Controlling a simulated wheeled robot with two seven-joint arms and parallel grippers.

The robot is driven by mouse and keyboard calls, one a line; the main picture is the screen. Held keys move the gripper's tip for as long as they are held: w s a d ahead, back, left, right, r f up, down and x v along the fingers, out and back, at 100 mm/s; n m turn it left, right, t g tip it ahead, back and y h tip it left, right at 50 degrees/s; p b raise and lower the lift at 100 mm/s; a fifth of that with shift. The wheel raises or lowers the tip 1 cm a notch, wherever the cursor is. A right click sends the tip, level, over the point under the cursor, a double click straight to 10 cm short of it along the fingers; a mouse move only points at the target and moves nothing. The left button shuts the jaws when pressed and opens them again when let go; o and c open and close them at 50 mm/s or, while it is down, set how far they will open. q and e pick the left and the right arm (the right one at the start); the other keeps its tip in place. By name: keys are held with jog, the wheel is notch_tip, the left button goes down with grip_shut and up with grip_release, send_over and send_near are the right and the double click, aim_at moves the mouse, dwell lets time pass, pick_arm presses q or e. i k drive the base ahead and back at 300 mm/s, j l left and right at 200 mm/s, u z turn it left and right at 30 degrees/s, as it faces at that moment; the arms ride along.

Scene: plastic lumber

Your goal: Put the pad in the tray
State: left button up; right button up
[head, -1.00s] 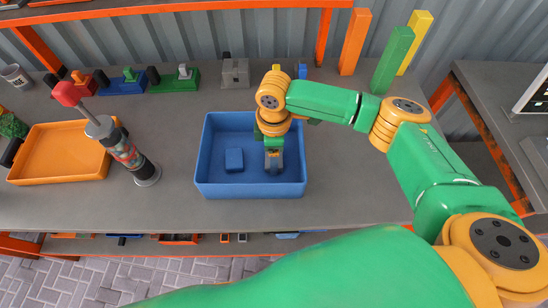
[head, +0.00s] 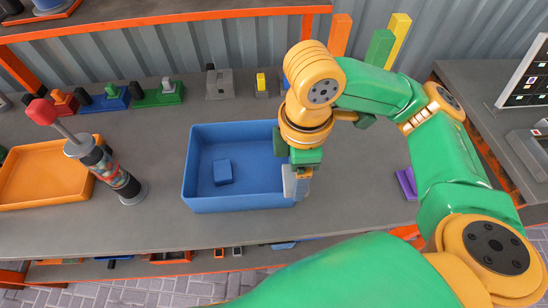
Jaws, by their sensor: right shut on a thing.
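A blue tray (head: 235,204) stands on the grey bench in the head view. A small blue block (head: 222,172), which looks like a pad, lies flat inside it, left of the middle. My right gripper (head: 297,184) points down at the tray's right wall, hiding part of the rim. It is shut on a small grey-blue thing (head: 290,185), mostly hidden by the fingers; I cannot tell its shape. The gripper is apart from the blue block. An orange tray (head: 40,204) stands empty at the left. My left gripper is not in view.
A dark cylinder with a red-knobbed lever (head: 118,180) stands between the trays. Several coloured fixtures, including a green one (head: 160,96), line the back. Upright orange and yellow bars (head: 396,42) stand behind my arm. A purple thing (head: 406,184) lies at the right.

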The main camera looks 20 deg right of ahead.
aim_at(73, 171)
jog(key=j+z, duration=0.25)
jog(key=j, duration=1.2)
jog(key=j+z, duration=0.3)
jog(key=j, duration=1.2)
jog(key=i+j, duration=0.35)
jog(key=i+l+z, duration=0.05)
